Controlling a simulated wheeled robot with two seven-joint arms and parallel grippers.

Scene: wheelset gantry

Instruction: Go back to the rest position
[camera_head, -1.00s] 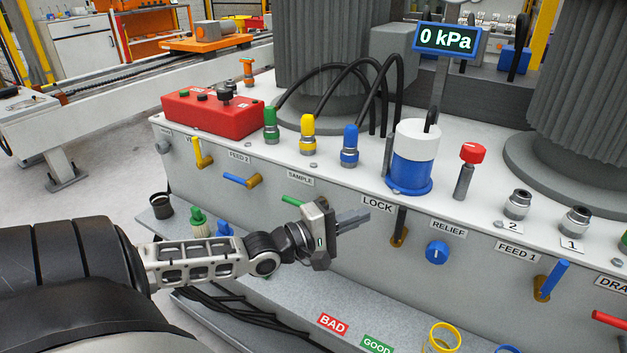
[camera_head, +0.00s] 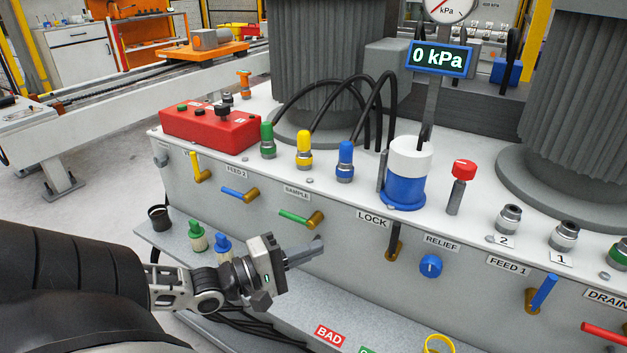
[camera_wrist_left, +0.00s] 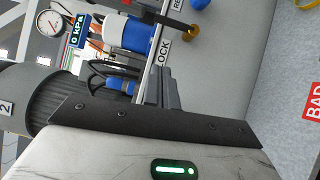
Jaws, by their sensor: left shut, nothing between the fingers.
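My left gripper (camera_head: 305,252) is shut and empty. It hangs in front of the grey panel of the bench (camera_head: 350,270), below the green SAMPLE lever (camera_head: 295,216) and left of the black LOCK lever (camera_head: 394,241). In the left wrist view its dark fingers (camera_wrist_left: 168,88) show above the wrist housing, with the blue and white cylinder (camera_wrist_left: 128,35) beyond. My right gripper is in neither view.
The bench top carries a red control box (camera_head: 208,128), green, yellow and blue hose plugs, and the blue and white cylinder (camera_head: 407,178). The display (camera_head: 439,58) reads 0 kPa. A lower shelf holds green and blue fittings (camera_head: 210,239) close to my left arm.

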